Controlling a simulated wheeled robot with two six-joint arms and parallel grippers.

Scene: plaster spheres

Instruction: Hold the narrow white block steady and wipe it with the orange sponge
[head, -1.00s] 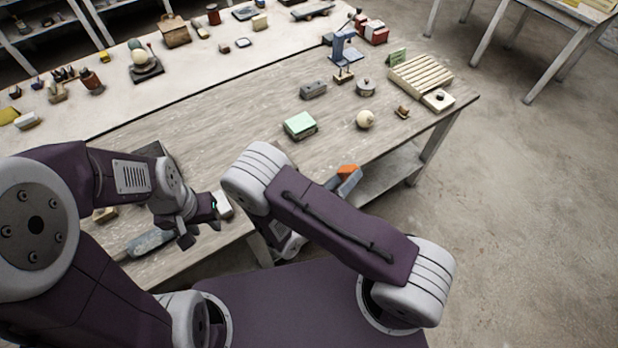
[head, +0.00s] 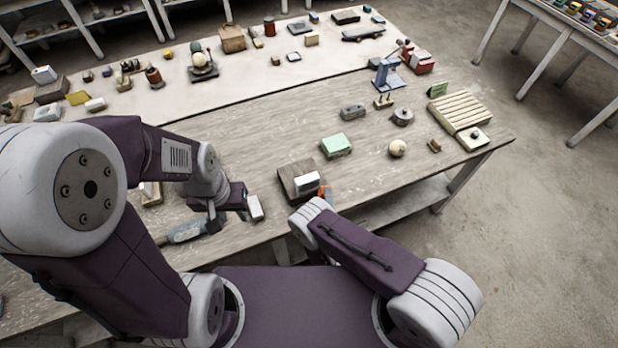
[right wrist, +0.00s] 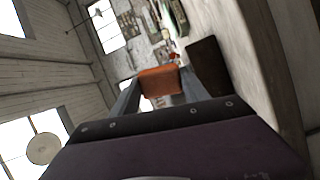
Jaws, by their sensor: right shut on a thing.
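A narrow white block (head: 255,208) is near the table's front edge, just right of my left gripper (head: 228,216). My left gripper's dark fingers look spread, with nothing clearly seen between them; I cannot tell whether one touches the block. The orange sponge shows as a small patch (head: 325,192) in the head view, beyond my right arm. In the right wrist view, the sponge (right wrist: 158,80) is between the fingertips of my right gripper (right wrist: 160,88), which is shut on it. In the head view my right arm hides most of that gripper.
A wider white block (head: 307,182) is at a dark brown box (head: 290,190), close to the sponge. A grey-blue tool (head: 187,232) lies below my left gripper. A green box (head: 336,145), a pale sphere (head: 397,149) and a slatted crate (head: 455,108) stand further right.

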